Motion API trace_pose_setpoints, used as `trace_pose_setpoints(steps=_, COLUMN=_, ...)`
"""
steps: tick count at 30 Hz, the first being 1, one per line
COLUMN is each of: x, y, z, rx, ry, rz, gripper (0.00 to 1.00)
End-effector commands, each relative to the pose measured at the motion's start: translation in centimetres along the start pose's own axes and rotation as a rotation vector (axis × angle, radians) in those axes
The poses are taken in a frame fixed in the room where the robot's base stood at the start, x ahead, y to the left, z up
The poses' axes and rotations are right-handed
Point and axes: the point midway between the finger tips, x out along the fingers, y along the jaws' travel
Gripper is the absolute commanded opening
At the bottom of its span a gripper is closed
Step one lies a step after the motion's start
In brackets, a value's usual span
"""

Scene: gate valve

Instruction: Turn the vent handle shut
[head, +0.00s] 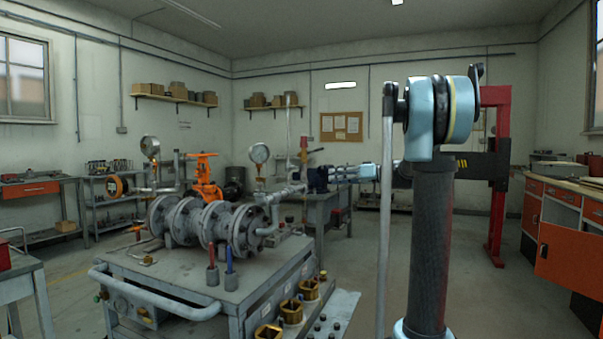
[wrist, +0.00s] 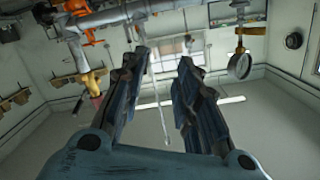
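The likely vent handle is a small red lever (head: 304,142) pointing upward above a yellowish body, at the right end of the pipework in the head view. In the wrist view, which appears upside down, the red lever (wrist: 97,101) and its yellow body (wrist: 89,83) are at the left, outside my left finger. My gripper (head: 335,176) reaches in from the right, a little right of and below the lever. In the wrist view my gripper (wrist: 162,58) has its two fingers apart with nothing held between them. No contact with the lever shows.
The pipework with flanges (head: 190,222), an orange valve (head: 205,185) and gauges (head: 260,153) stands on a grey cart (head: 175,280). A gauge also shows in the wrist view (wrist: 240,66). A workbench (head: 325,208) stands behind my gripper.

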Motion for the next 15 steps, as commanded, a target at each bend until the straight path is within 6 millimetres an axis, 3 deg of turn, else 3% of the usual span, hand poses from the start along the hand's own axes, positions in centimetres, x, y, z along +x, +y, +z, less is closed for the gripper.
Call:
trace_pose_setpoints(steps=6, x=-0.4, y=2.4, z=-3.2, rx=-0.062, ry=0.097, rz=-0.031, gripper=0.29)
trace_pose_setpoints(steps=11, x=0.2, y=2.7, z=-3.7, rx=-0.073, ry=0.112, rz=-0.037, gripper=0.29)
trace_pose_setpoints(steps=15, x=1.9, y=2.5, z=-3.9, rx=-0.072, ry=0.111, rz=-0.038, gripper=0.29)
